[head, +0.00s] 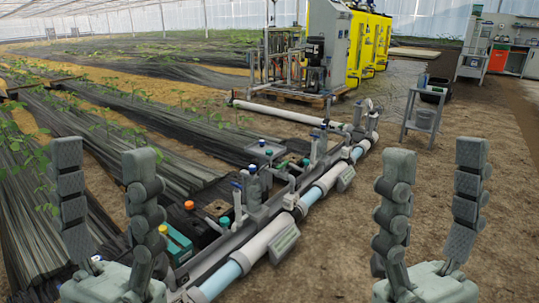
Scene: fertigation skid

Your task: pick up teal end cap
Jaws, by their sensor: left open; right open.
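A small teal-green cap (224,222) shows on the near part of the pipe skid (215,253), left of the white pipe. Another small green-teal piece (306,162) sits further back on the skid. Both are too small to tell which is the end cap. My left gripper (103,160) is open and empty, fingers pointing up, at the lower left, in front of the skid. My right gripper (434,160) is open and empty at the lower right, over bare soil in the picture. Neither gripper appears to touch anything.
A teal box (178,244) stands beside the skid, partly hidden by my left gripper. An orange cap (189,205) is near it. A grey side table (424,119) and yellow tanks (368,45) stand further back. Bare soil (330,250) lies open right of the skid.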

